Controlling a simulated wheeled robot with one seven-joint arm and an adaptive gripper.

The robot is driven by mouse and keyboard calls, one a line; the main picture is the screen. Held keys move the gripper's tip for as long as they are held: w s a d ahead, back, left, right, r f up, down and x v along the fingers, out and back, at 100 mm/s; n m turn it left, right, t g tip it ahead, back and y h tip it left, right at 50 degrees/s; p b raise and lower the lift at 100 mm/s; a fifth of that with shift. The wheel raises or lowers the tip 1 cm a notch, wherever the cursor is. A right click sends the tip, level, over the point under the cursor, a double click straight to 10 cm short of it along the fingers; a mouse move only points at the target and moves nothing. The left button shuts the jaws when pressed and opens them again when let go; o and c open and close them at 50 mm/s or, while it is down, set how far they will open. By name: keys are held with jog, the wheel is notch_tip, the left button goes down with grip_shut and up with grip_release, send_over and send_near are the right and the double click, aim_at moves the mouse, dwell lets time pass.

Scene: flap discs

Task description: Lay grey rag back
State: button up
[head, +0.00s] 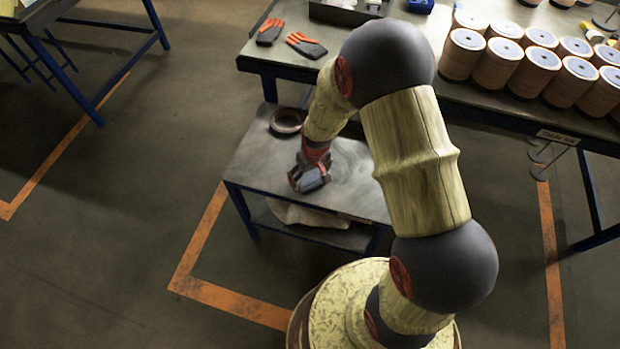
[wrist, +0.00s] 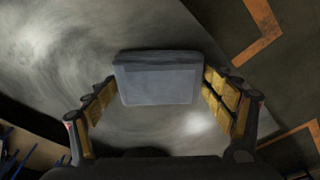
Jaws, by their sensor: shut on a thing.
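The grey rag (wrist: 157,82) looks like a folded blue-grey block in the wrist view. It sits between the yellow-padded fingers of my gripper (wrist: 165,95), which is shut on it. In the head view my gripper (head: 309,172) points down over the low side table (head: 255,165), with the rag (head: 316,181) at its tip. The rag is over the grey tabletop, near its middle. I cannot tell whether it touches the top. Part of the tabletop is hidden behind my arm.
A round dish or ring (head: 286,121) stands at the low table's back left. A pale cloth-like bundle (head: 308,215) lies on its lower shelf. The low table's left front is clear.

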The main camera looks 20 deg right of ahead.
jog(key=shift+f, duration=0.1)
jog(key=shift+f, duration=0.1)
jog(key=o, duration=0.6)
jog(key=shift+f, duration=0.1)
jog(key=o, duration=0.4)
jog(key=shift+o, duration=0.4)
